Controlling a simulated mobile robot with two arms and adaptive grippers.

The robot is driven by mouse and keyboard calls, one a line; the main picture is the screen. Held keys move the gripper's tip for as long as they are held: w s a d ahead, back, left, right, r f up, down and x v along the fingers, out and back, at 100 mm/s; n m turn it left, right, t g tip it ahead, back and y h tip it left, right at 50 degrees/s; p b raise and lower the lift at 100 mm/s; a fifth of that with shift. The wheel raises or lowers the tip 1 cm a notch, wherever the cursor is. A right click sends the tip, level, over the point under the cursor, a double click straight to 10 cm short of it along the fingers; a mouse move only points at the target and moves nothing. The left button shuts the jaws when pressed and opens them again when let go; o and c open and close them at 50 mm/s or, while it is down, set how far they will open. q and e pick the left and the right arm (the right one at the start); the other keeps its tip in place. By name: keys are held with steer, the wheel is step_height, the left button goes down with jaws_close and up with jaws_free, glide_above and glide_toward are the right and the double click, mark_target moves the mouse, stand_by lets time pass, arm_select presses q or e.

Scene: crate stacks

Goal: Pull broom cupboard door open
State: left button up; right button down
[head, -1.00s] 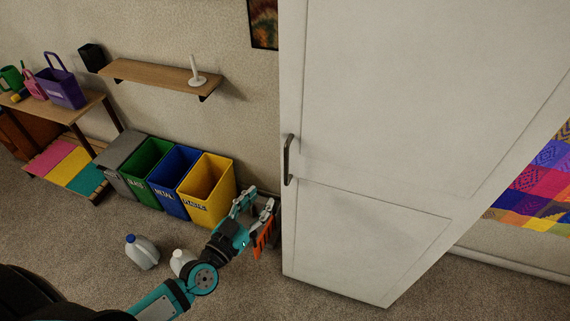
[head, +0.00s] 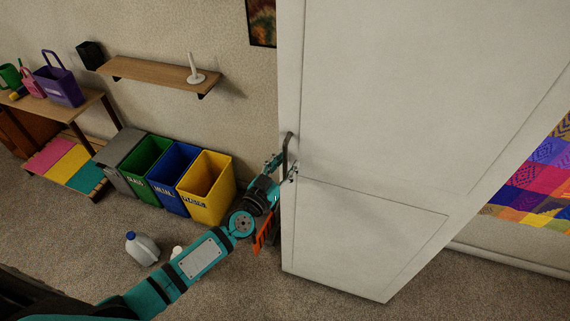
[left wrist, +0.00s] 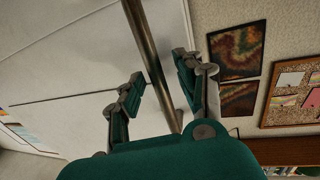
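The white broom cupboard door (head: 390,120) stands tall in the head view. Its metal handle (head: 286,155) is upright near the door's left edge. My left gripper (head: 283,168) is at the lower part of the handle. In the left wrist view the handle bar (left wrist: 150,60) runs between the two spread fingers of the left gripper (left wrist: 160,88). The fingers look open, with a gap on the left side of the bar and the right finger close to it. My right gripper is not in view.
Yellow (head: 208,188), blue (head: 172,178) and green (head: 147,165) bins stand against the wall left of the door. A wall shelf (head: 150,74) hangs above the bins. A colourful cloth (head: 540,180) shows at right.

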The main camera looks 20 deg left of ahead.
arm_select(q)
steer(key=shift+c, duration=0.2)
jaws_close()
steer(key=shift+s, duration=0.1)
